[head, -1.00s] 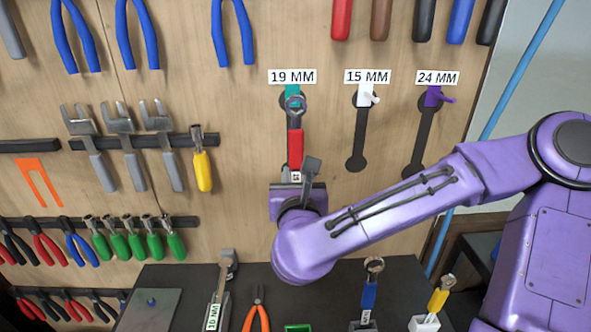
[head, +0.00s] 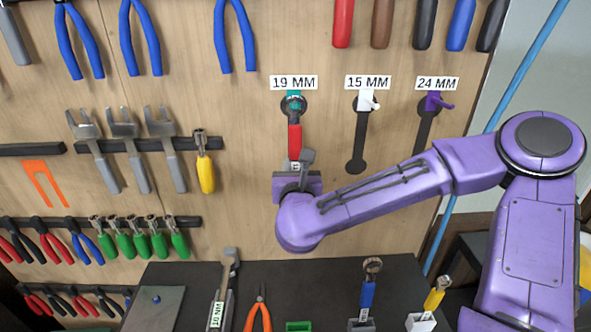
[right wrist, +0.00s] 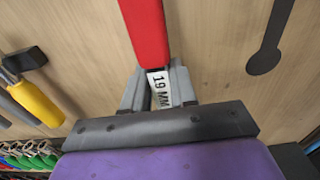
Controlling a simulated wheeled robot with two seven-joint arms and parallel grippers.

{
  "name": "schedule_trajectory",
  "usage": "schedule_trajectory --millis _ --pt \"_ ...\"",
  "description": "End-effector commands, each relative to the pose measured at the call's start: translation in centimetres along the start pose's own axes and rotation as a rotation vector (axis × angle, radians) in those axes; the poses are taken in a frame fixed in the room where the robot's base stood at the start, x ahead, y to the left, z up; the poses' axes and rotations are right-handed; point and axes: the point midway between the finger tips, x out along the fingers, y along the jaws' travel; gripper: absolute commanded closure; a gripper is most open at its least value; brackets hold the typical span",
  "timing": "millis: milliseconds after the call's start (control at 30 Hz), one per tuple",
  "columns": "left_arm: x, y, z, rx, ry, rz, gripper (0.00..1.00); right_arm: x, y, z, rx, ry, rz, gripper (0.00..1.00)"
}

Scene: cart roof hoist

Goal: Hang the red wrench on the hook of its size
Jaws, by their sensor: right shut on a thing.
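The red wrench (head: 295,138) is upright against the pegboard, its ring end at the teal hook (head: 294,98) under the "19 MM" label (head: 294,82). I cannot tell whether the ring is around the hook or only in front of it. My right gripper (head: 296,166) is shut on the wrench's lower end. In the right wrist view the jaws (right wrist: 158,90) hold the end marked "19 MM", below the red handle (right wrist: 146,30). The white hook (head: 368,103) under "15 MM" and the purple hook (head: 436,101) under "24 MM" are empty. My left gripper is not in view.
A dark bench (head: 190,275) below holds a blue-handled wrench (head: 368,292), a yellow-handled tool (head: 434,299) and orange pliers (head: 263,315). Pliers and other tools hang left of the hooks. The board between the hooks is bare.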

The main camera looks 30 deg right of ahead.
Motion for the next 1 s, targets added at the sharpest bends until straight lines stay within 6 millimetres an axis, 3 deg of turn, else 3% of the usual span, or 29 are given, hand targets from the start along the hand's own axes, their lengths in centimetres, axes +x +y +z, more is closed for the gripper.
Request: schedule_trajectory --millis 200,400,1000 --pt "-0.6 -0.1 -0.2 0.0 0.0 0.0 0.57 1.6 0.0 0.2 0.0 0.0 -0.001 1.0" --pt "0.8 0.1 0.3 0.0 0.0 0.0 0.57 2.8 0.0 -0.8 0.001 -0.001 -0.001 1.0" --pt "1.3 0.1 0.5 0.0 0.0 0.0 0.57 3.0 0.0 -0.7 0.0 -0.001 0.0 1.0"
